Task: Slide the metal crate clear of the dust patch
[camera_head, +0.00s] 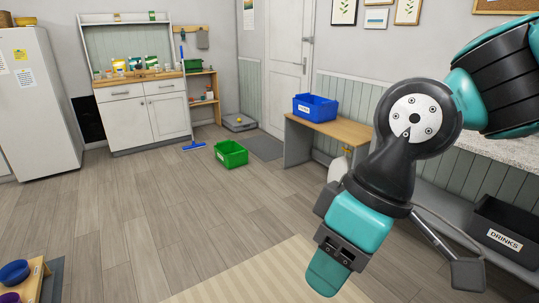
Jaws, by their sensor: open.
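My gripper (328,276) hangs at the lower right of the view, above the floor, with its teal end pointing down. It is open, and nothing shows in it. I do not make out a metal crate or a dust patch in this view. My arm covers part of the right side, so what lies behind it is hidden.
A green bin (231,154) stands on the open wood floor, with a blue broom (193,146) near it. A blue bin (315,107) sits on a wooden bench (335,128). A black drinks bin (505,228) is at right. A low grey box (239,126) lies by the door. The middle floor is clear.

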